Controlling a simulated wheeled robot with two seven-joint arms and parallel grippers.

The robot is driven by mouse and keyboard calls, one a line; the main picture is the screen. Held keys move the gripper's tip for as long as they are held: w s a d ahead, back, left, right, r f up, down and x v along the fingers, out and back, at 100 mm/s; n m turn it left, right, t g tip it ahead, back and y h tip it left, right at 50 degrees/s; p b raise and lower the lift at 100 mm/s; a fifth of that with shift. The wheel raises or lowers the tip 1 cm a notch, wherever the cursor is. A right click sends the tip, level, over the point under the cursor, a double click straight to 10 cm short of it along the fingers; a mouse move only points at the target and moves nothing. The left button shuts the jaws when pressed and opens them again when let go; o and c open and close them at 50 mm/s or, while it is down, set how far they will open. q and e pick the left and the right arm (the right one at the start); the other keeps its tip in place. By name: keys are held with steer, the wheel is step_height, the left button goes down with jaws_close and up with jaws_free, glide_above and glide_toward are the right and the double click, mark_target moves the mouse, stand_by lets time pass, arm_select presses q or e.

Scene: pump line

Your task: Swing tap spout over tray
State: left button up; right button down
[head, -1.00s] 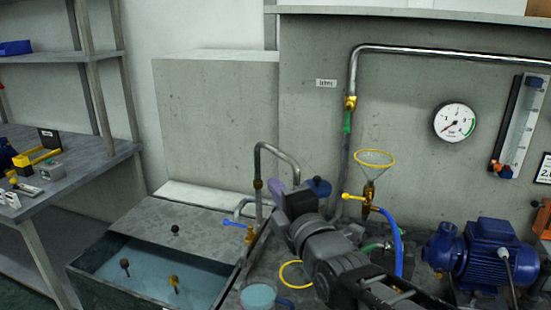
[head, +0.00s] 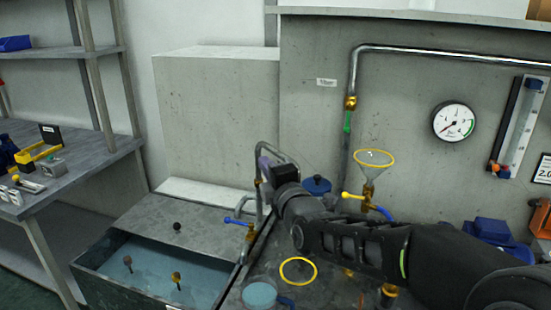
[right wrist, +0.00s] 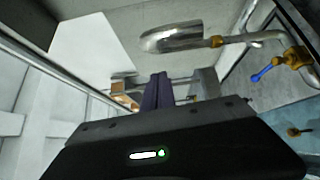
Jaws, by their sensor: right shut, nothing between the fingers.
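The tap spout (head: 270,147) is a bent steel pipe rising from a brass collar and arching to the right. Its free end is hidden behind my right gripper. A blue-handled valve (head: 238,222) sits low beside it. The dark open tray (head: 105,285) holds bluish water at the lower left; the spout's arch stands right of it. My right gripper (head: 264,166) is shut and empty, its purple fingers close to the spout. In the right wrist view, the fingers (right wrist: 158,88) point up and the spout (right wrist: 170,38) lies beyond them; contact cannot be told. My left gripper is not visible.
A funnel with a yellow rim (head: 374,158) and a yellow valve stand right of the spout, behind my arm. A yellow ring (head: 298,271) and a round blue-filled cup (head: 259,294) lie in front. A gauge (head: 453,121) hangs on the wall.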

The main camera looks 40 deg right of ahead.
steer(key=shift+s+d+r, duration=0.15)
steer(key=shift+d, duration=1.05)
